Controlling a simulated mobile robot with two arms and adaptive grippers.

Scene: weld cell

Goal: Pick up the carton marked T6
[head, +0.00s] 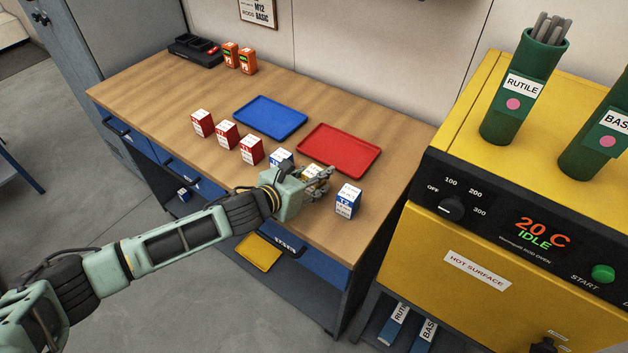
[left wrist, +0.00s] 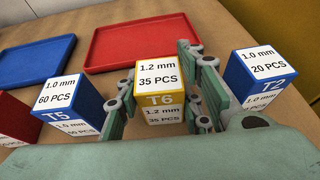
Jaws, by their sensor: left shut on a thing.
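The carton marked T6 (left wrist: 160,80) is yellow and white, with "1.2 mm 35 PCS" on its top, and stands on the workbench between the fingers of my left gripper (left wrist: 160,98). The fingers are shut on its two sides. In the head view my left gripper (head: 318,182) hides most of the T6 carton (head: 312,171). Its base appears to be at bench level; I cannot tell whether it is lifted. My right gripper is not in view.
A blue T5 carton (left wrist: 66,103) stands close on the left and a blue T2 carton (left wrist: 258,78) on the right. Several red-and-white cartons (head: 227,135) stand farther left. A blue tray (head: 270,117) and a red tray (head: 339,149) lie behind. A yellow oven (head: 470,260) stands right.

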